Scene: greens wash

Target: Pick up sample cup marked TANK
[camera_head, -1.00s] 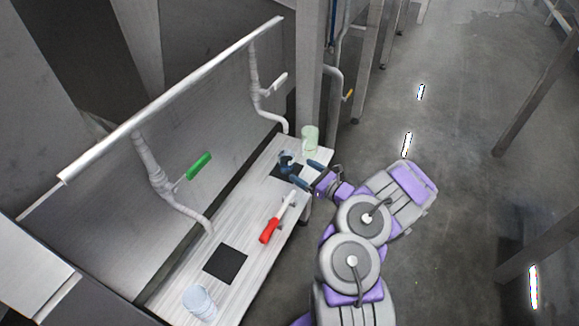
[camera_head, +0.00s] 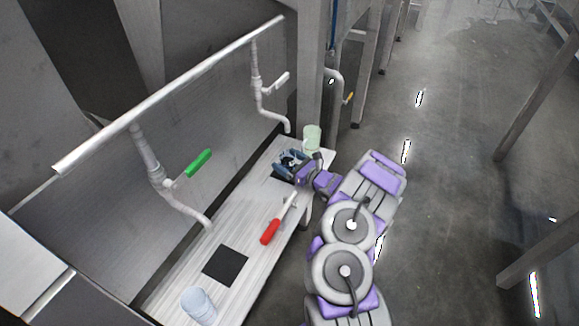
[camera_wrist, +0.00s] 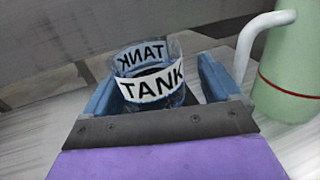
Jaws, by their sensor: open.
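The sample cup (camera_wrist: 152,87) is clear with a white band that reads TANK. It stands upright between the two blue fingers of my gripper (camera_wrist: 160,85) in the wrist view. The fingers are on both sides of it, and gaps show beside the cup. In the head view my gripper (camera_head: 290,162) is at the far end of the bench, around the dark blue cup (camera_head: 292,157). The cup is partly hidden there by the fingers. It stands on or at a black square mat (camera_head: 277,177), mostly covered by my gripper.
A pale green pitcher (camera_head: 312,136) stands just beyond the cup; its white handle (camera_wrist: 250,45) is close to my right finger. A red-handled tool (camera_head: 270,232), a second black mat (camera_head: 225,265) and a clear cup (camera_head: 198,303) are nearer on the bench (camera_head: 185,275). Pipes with valves line the back.

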